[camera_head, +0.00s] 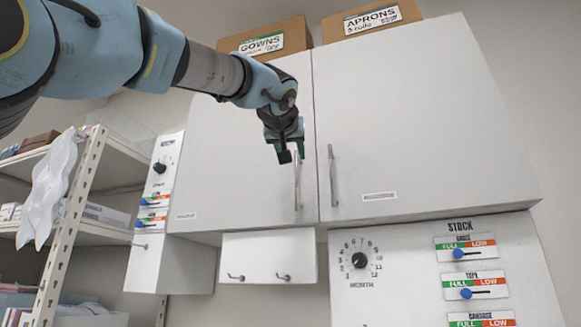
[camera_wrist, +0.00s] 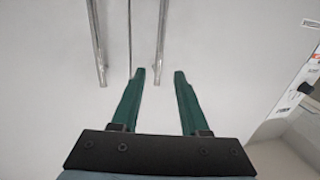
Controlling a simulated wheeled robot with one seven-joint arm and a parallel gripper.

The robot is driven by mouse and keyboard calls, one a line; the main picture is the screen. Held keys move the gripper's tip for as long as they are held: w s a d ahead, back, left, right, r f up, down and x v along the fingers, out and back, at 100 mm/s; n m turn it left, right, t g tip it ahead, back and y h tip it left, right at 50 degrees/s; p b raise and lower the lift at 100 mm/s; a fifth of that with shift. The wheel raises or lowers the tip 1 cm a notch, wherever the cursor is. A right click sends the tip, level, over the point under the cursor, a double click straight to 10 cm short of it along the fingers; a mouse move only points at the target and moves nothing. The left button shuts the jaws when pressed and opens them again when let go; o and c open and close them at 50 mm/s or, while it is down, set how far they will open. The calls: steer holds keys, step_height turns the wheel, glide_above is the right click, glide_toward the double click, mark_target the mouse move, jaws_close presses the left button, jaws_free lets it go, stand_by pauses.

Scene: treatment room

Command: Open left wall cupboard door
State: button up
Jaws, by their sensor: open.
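The left wall cupboard door (camera_head: 235,165) is a flat white panel and looks shut. Its upright metal bar handle (camera_head: 297,185) is near its right edge. My gripper (camera_head: 291,155) is open at the top of this handle. The wrist view appears turned over, with the left door (camera_wrist: 215,50) right of the seam. There my open fingers (camera_wrist: 159,73) have the end of the left door's handle (camera_wrist: 162,40) between their tips in the picture. I cannot tell whether they touch it or how deep they reach.
The right door (camera_head: 430,120) is shut, with its own handle (camera_head: 333,175) close by. Cardboard boxes (camera_head: 265,38) sit on top. A stock panel (camera_head: 450,270) and small drawer unit (camera_head: 268,257) are below. A shelf rack (camera_head: 80,190) stands at the left.

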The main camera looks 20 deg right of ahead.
mark_target(296, 166)
steer(key=p+x, duration=0.3)
steer(key=x, duration=0.4)
steer(key=shift+w+d+r, duration=0.1)
steer(key=shift+w+d, duration=0.3)
steer(key=shift+w, duration=0.1)
jaws_close()
stand_by(0.9)
